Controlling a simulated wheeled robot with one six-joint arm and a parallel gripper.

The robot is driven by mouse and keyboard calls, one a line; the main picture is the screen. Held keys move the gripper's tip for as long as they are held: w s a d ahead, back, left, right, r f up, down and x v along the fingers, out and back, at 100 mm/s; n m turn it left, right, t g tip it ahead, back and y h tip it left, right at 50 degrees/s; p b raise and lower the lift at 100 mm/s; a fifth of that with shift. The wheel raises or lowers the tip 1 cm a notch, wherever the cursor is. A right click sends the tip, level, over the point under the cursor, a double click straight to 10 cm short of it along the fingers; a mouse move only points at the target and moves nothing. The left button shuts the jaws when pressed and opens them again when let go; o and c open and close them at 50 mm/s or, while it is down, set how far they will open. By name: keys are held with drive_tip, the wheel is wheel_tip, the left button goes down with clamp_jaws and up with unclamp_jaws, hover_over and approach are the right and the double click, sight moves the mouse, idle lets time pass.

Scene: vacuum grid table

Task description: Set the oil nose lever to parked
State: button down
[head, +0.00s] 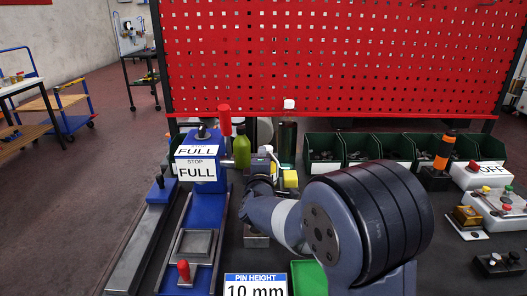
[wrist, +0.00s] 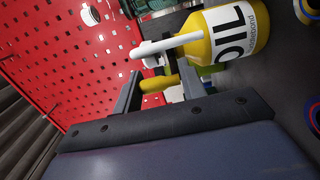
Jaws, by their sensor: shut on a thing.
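The yellow oil bottle (wrist: 222,38), with a black and white OIL label, fills the upper right of the wrist view. Its white nose lever (wrist: 168,45) sticks out leftward from the bottle's top and bends at its end. My gripper (wrist: 160,75) has its two dark fingers at this white nose and is shut on it; the exact contact is hard to see. A yellow tapered piece (wrist: 158,84) shows between the fingers, just below the nose in the picture. In the head view my arm hides most of this spot, and small yellow parts (head: 290,179) show beside my wrist.
A red perforated board (head: 340,60) stands behind the table. Green bins (head: 390,148) line the back right. An olive bottle (head: 242,150) and the blue STOP FULL fixture (head: 203,172) stand close left of my wrist. A PIN HEIGHT sign (head: 255,284) is at the front.

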drive_tip(key=h+p, duration=0.1)
drive_tip(key=p, duration=0.1)
drive_tip(key=m+h+p, duration=0.1)
drive_tip(key=shift+w+a+r+p, duration=0.1)
drive_tip(key=shift+a+r+p, duration=0.25)
drive_tip(key=shift+r+p, duration=0.05)
drive_tip(key=shift+w+a+f+m+h+p, duration=0.15)
drive_tip(key=shift+m+h+p, duration=0.5)
drive_tip(key=shift+p, duration=0.5)
drive_tip(key=shift+f+m+g+h+p, duration=0.1)
drive_tip(key=shift+m+g+h+p, duration=0.2)
drive_tip(key=shift+h+p, duration=0.25)
drive_tip(key=c, duration=1.2)
unclamp_jaws()
drive_tip(key=shift+o, duration=0.2)
drive_tip(key=shift+a+f, duration=0.1)
drive_tip(key=v, duration=1)
drive_tip(key=shift+s+b, duration=0.4)
